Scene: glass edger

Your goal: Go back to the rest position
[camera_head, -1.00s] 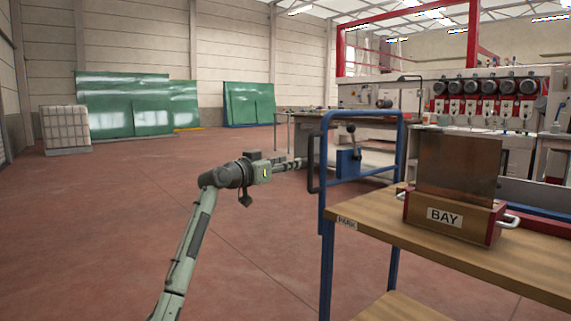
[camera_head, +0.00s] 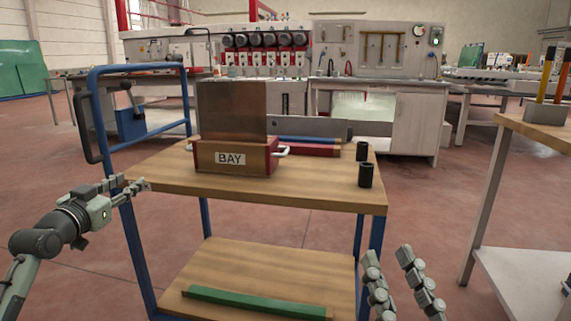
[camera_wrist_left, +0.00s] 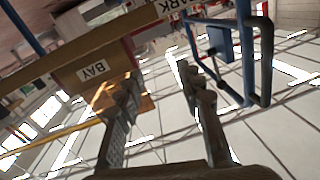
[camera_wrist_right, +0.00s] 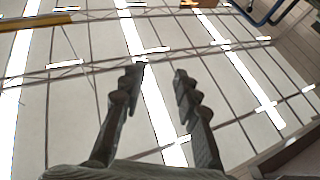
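My left gripper (camera_head: 130,184) is at the left side of the wooden cart in the head view, by its blue frame. Its fingers are apart and empty in the left wrist view (camera_wrist_left: 160,80). My right gripper (camera_head: 388,258) points up at the bottom of the head view, in front of the cart's right side. Its fingers are apart with nothing between them, as the right wrist view (camera_wrist_right: 158,75) also shows. Neither gripper holds anything. I cannot tell whether the left gripper touches the cart.
The cart top (camera_head: 320,190) carries a box marked BAY (camera_head: 205,158) with a brown plate upright in it, and two black cups (camera_head: 366,174). A green bar (camera_head: 255,302) lies on the lower shelf. Another table (camera_head: 520,122) stands at right. Floor between them is clear.

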